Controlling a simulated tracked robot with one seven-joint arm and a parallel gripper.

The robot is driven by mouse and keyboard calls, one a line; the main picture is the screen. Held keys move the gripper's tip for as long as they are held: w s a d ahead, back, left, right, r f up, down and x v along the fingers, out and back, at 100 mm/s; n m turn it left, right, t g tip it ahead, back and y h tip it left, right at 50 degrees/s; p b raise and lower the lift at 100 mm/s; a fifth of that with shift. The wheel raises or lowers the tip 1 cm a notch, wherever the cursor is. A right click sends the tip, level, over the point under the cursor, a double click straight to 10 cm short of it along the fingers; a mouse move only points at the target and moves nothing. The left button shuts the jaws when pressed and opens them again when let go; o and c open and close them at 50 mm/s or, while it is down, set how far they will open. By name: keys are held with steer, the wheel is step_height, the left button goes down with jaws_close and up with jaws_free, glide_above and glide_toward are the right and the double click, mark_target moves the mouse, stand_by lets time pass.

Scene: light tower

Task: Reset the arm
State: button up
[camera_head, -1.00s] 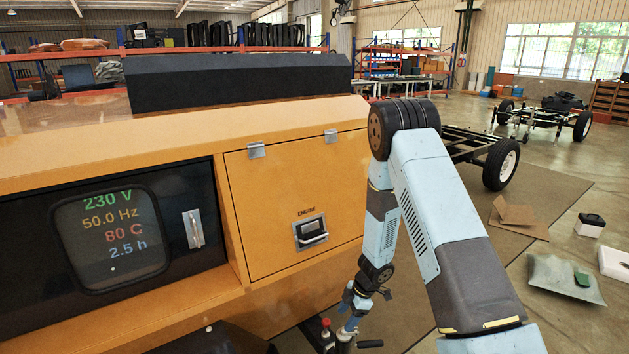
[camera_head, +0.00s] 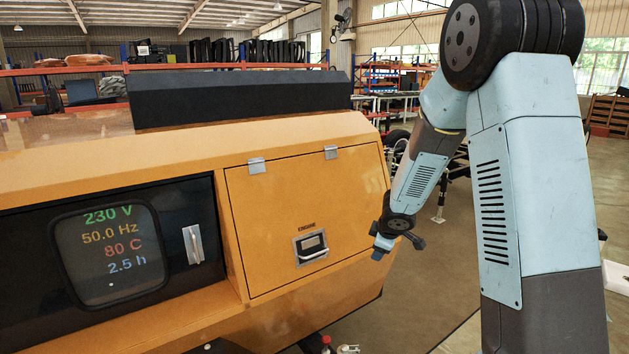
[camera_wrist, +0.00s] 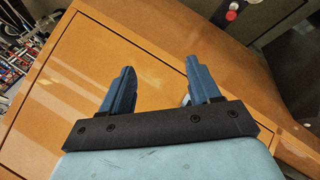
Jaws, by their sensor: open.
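My gripper (camera_wrist: 160,85) is open in the wrist view, its two blue fingers apart with nothing between them. Behind the fingers is the orange body of the light tower (camera_wrist: 90,60). In the head view my arm is raised and folded at the right, and the gripper end (camera_head: 381,250) hangs just right of the engine door, small and partly hidden by the wrist. The orange engine door (camera_head: 270,200) is shut, with a metal latch (camera_head: 312,247). The light tower's screen (camera_head: 110,250) reads 230 V, 50.0 Hz, 80 C and 2.5 h.
A silver handle (camera_head: 193,244) is on the dark panel beside the screen. A black housing (camera_head: 240,95) lies on top of the tower. Shelves (camera_head: 70,70) stand at the back. Open floor (camera_head: 420,270) shows between the tower and my arm.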

steer(key=s+d+r+m+h, duration=0.2)
steer(key=s+d+r+m, duration=0.2)
steer(key=s+r, duration=0.45)
steer(key=s+d+r+m+h, duration=0.1)
steer(key=s+d+r+m, duration=0.4)
steer(key=r, duration=0.6)
steer(key=s+a+r+m+y, duration=0.1)
steer(key=s+a+r+m, duration=0.1)
steer(key=s, duration=0.9)
steer(key=s+a+r+m+g+y, duration=0.1)
steer(key=s+a+r+m, duration=0.1)
steer(key=s, duration=1)
steer(key=shift+a+r+m+y, duration=0.3)
steer(key=shift+a+r, duration=0.1)
steer(key=shift+a, duration=0.05)
